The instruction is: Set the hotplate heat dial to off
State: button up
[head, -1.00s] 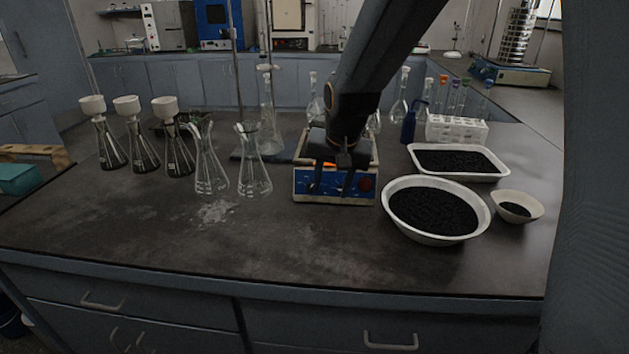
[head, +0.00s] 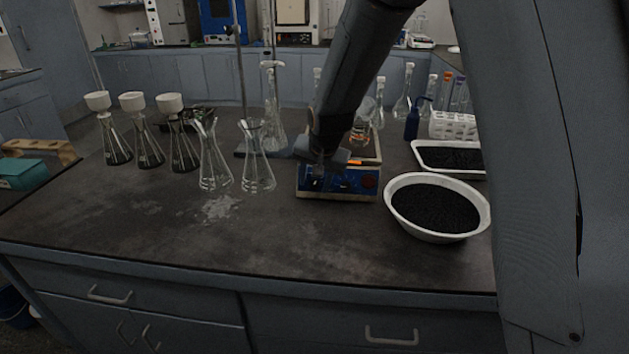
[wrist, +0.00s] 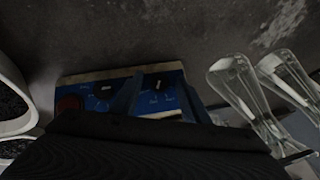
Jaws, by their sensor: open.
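The hotplate (head: 365,194) stands on the bench with its blue front panel facing me. In the wrist view the panel shows two black dials, one between my fingers (wrist: 158,84) and one outside them (wrist: 105,91), plus a red round control (wrist: 69,104). Which dial is for heat I cannot read. My gripper (head: 317,182) is open at the left part of the panel. In the wrist view its fingers (wrist: 159,92) stand either side of the one dial; contact is not clear.
Two empty conical flasks (head: 257,170) stand close left of the hotplate, with funnel-topped flasks (head: 183,150) beyond. A white bowl of black grains (head: 437,208) is close on the right. A blue wash bottle (head: 412,122) stands behind. The bench front is clear.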

jog(key=c, duration=1.1)
jog(key=shift+o, duration=0.2)
